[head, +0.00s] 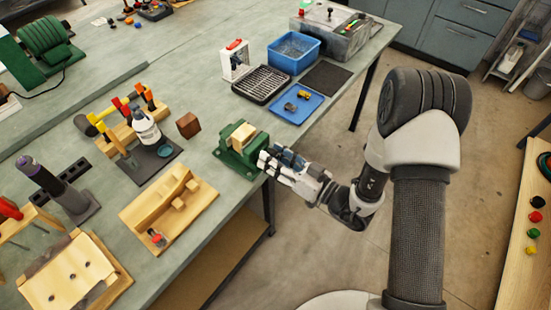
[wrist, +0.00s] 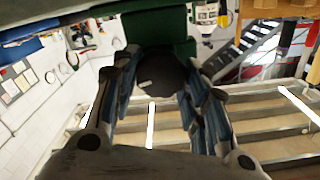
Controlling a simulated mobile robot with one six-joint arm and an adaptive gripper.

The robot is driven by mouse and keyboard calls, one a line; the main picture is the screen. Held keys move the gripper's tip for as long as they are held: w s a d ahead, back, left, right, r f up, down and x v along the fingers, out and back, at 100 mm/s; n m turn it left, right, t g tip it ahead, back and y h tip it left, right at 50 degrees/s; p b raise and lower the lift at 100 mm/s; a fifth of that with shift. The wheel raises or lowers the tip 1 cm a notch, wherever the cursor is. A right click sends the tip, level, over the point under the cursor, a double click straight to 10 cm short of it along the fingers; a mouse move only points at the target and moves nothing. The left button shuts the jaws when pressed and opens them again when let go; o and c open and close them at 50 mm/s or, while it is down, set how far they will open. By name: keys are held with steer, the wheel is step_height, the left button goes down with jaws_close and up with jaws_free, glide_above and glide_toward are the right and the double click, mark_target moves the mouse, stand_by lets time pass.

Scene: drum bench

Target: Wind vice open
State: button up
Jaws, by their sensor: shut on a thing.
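The green vice (head: 240,152) sits at the front edge of the bench, with a light wooden block (head: 243,135) at its jaws. My gripper (head: 268,162) is at the front of the vice, off the bench edge. In the wrist view my gripper (wrist: 165,85) has its two fingers on either side of a dark round part, the vice's screw end or handle hub (wrist: 160,78), and is shut on it. The green vice body (wrist: 165,25) shows behind it. The handle bar is mostly hidden by the fingers, so its angle cannot be told.
A blue tray (head: 297,108) with small parts, a black rack (head: 262,84) and a blue bin (head: 293,52) stand beyond the vice. A wooden fixture (head: 168,208) and a small brown block (head: 188,125) lie left of it. Floor in front is free.

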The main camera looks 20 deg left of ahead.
steer(key=shift+r, duration=0.1)
steer(key=o, duration=1.1)
steer(key=shift+a, duration=0.1)
steer(key=v, duration=1.2)
